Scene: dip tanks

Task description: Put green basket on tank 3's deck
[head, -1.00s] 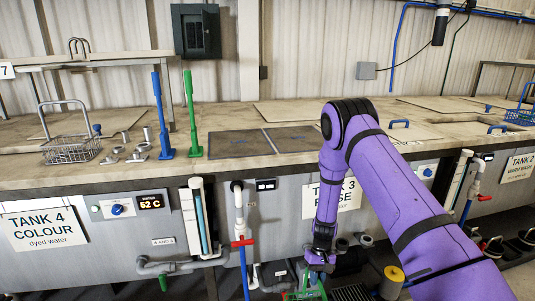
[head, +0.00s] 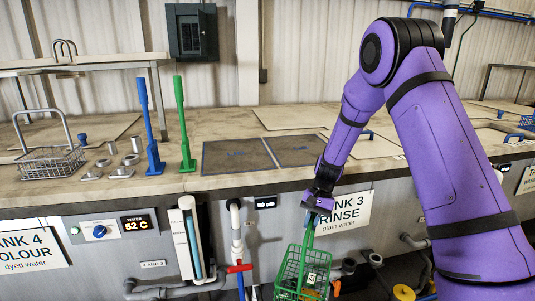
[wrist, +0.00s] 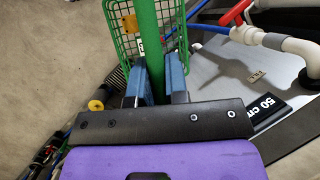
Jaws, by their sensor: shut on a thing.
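The green basket (head: 302,268) hangs from my gripper (head: 320,203) in front of the tank 3 front panel, below the deck edge. My gripper is shut on the basket's green handle; the wrist view shows the handle (wrist: 146,45) between the blue fingers (wrist: 155,85). A small label and something orange show on or in the basket. Tank 3's sign (head: 343,212) reads "TANK 3 RINSE plain water". Its deck (head: 375,147) lies behind my arm, partly hidden. Dark square panels (head: 262,153) are set in the deck left of my arm.
A blue upright handle (head: 151,125) and a green upright handle (head: 183,125) stand on the deck. A wire basket (head: 50,160) and metal fittings sit at left. Pipes with a red valve handle (head: 239,268) run below the deck edge, left of the green basket.

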